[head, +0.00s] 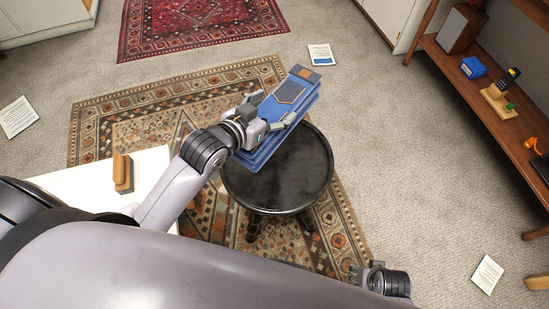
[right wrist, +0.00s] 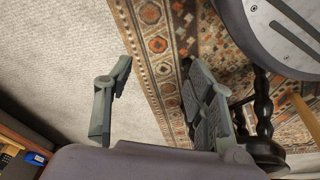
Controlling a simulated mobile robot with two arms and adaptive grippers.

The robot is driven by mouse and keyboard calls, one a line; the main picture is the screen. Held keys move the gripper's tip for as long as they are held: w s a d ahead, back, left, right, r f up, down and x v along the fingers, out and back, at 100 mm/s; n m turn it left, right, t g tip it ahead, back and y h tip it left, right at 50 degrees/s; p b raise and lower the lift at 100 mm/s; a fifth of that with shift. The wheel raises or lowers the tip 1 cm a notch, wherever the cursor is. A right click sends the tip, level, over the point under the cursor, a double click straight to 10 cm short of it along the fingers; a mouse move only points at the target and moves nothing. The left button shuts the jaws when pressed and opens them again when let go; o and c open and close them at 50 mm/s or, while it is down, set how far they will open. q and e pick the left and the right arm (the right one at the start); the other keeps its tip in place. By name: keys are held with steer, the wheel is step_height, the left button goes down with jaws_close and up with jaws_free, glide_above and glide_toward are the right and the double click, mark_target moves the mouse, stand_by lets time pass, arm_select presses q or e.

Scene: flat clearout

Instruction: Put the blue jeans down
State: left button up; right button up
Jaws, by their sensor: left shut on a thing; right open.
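The folded blue jeans (head: 292,97) are in the head view, above the far part of a round black stool (head: 290,180). My left gripper (head: 270,115) is shut on the jeans near their left edge. The jeans overlap the stool's far rim in the picture; I cannot tell whether they touch its top. My right gripper (head: 362,274) is low at the bottom of the head view. In the right wrist view the right gripper (right wrist: 155,85) is open and empty, its fingers apart above the carpet and rug edge.
A white table (head: 75,192) with a wooden block (head: 123,172) stands at the left. A wooden shelf (head: 480,95) with small objects stands at the right. Patterned rugs (head: 100,115) and several paper sheets (head: 321,54) lie on the carpet. The stool's near top is bare.

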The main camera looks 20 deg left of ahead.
arm_select(q)
step_height(320, 180, down, 8)
steer(key=shift+r+b, duration=0.15)
steer(key=shift+b, duration=1.05)
step_height(320, 180, down, 11)
steer(key=b, duration=0.3)
steer(key=shift+b, duration=0.4)
arm_select(e)
step_height(320, 180, up, 15)
steer(key=t, duration=0.1)
steer(key=shift+d+r, duration=0.15)
arm_select(q)
steer(key=o, duration=1.7)
arm_select(e)
steer(key=shift+s, duration=0.1)
